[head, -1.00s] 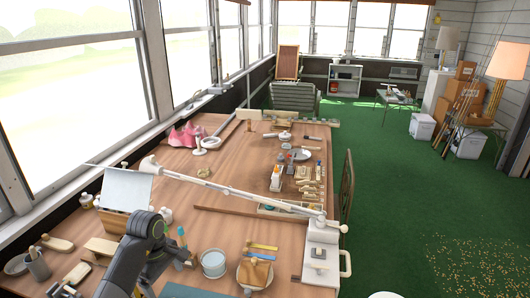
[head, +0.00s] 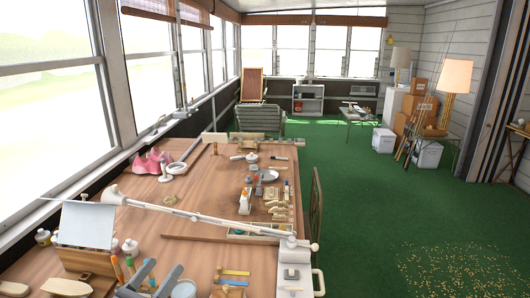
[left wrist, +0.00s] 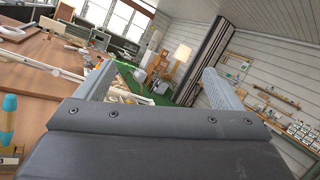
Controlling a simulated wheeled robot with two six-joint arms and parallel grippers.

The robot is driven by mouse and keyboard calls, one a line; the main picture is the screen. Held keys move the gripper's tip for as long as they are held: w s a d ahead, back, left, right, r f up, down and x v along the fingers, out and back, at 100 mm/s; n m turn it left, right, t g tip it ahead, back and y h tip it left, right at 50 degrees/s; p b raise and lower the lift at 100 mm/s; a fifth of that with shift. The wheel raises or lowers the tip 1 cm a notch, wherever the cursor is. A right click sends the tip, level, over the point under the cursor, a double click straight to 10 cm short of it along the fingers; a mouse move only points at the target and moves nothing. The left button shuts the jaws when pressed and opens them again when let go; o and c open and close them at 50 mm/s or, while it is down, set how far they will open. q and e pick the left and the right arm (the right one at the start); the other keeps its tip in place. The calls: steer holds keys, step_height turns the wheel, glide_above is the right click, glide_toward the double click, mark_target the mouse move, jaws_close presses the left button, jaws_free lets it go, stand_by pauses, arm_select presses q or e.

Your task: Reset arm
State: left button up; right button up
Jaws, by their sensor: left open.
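My left gripper (head: 162,268) is at the bottom left of the head view, above the near end of the wooden workbench (head: 150,210). Its two grey fingers stand apart with nothing between them. In the left wrist view the same open fingers (left wrist: 157,72) point out across the room, with the bench at the left. My right gripper is not in view.
A white jointed lamp arm (head: 200,217) stretches over the bench. Pens (head: 123,270), a tilted white panel (head: 86,224) and a bowl (head: 183,289) are near my left gripper. Small tools crowd the bench's right side. The green floor (head: 400,200) is largely clear.

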arm_select(q)
steer(key=s+a+f+n+y, duration=0.1)
steer(key=s+a+n+y, duration=0.2)
steer(key=a+n+y, duration=0.5)
steer(key=s+a+f+n+y, duration=0.1)
steer(key=s+a+n+y, duration=0.15)
steer(key=n+y, duration=0.6)
steer(key=s+a+f+n+g, duration=0.4)
steer(key=s+f+n+g, duration=0.5)
steer(key=n, duration=0.5)
steer(key=s+d+f+n+g+h, duration=0.3)
steer(key=s+f, duration=0.2)
steer(key=s, duration=0.2)
steer(key=s+d+f+n+g+h, duration=0.25)
steer(key=s+f+g, duration=0.2)
steer(key=s, duration=0.35)
step_height(320, 180, down, 26)
steer(key=n, duration=0.1)
steer(key=s+d+f+g, duration=0.1)
steer(key=s+f+g, duration=0.1)
steer(key=s+f, duration=1.3)
steer(key=shift+s+h, duration=0.2)
steer(key=shift+h, duration=0.2)
